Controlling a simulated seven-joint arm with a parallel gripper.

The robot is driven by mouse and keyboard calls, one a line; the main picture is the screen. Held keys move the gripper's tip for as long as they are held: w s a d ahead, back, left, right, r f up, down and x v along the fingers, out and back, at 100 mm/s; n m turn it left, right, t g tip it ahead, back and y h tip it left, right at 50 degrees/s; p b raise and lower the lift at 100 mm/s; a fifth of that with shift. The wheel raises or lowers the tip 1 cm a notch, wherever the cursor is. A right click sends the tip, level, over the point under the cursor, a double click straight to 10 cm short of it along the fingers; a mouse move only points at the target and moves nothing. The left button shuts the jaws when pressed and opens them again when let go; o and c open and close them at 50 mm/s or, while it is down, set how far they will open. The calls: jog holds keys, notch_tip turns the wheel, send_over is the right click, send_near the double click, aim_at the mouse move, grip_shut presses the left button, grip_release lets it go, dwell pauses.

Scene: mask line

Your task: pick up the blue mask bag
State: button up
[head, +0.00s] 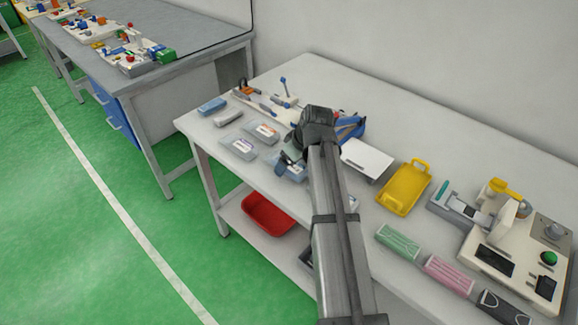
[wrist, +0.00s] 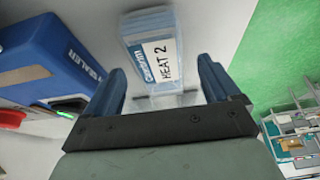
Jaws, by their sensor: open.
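The blue mask bag is a clear bag with light blue contents and a white label reading "HEAT 2". In the wrist view, the bag (wrist: 136,35) lies ahead of my gripper (wrist: 161,72), in line with the gap between the fingers. Its clear near end shows between them. In the head view, the bag (head: 293,173) lies on the table's front part, partly hidden by my gripper (head: 288,159) and arm. My gripper is open, with one finger on either side of the gap. I cannot tell whether the fingers touch the bag.
A blue sealer (wrist: 45,60) stands close at left in the wrist view. A white board (head: 367,160) and yellow tray (head: 404,188) are at right. A red bin (head: 268,214) sits on the lower shelf.

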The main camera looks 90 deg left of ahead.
jog(key=shift+s+a+f, duration=0.1)
jog(key=shift+s+f, duration=0.05)
jog(key=shift+f, duration=0.3)
jog(key=shift+c, duration=0.2)
jog(key=c, duration=1.1)
